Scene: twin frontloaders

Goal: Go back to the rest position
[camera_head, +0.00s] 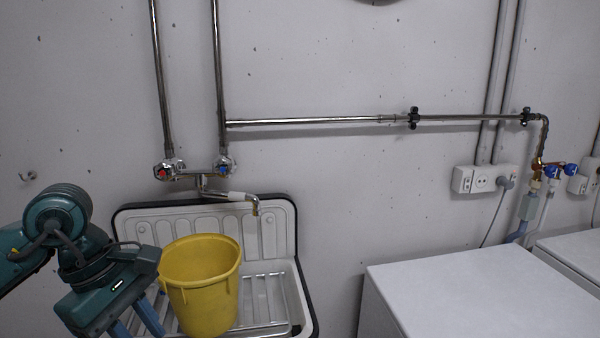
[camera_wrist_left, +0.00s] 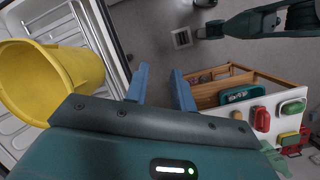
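My left gripper (camera_head: 138,325) comes in from the left in the head view, beside the yellow bucket (camera_head: 200,285). Its blue fingers are parted, and they also show in the left wrist view (camera_wrist_left: 160,85) with nothing between them, only grey floor behind. The bucket stands upright and empty-looking on the rack of the white sink (camera_head: 275,223); its side also shows at the left of the wrist view (camera_wrist_left: 60,75).
A tap (camera_head: 240,197) sticks out above the sink. A white-topped appliance (camera_head: 480,295) stands at the right. In the wrist view, a wooden crate (camera_wrist_left: 248,78) holding a teal item, a white panel with coloured pieces (camera_wrist_left: 265,118) and a floor drain (camera_wrist_left: 181,38) lie below.

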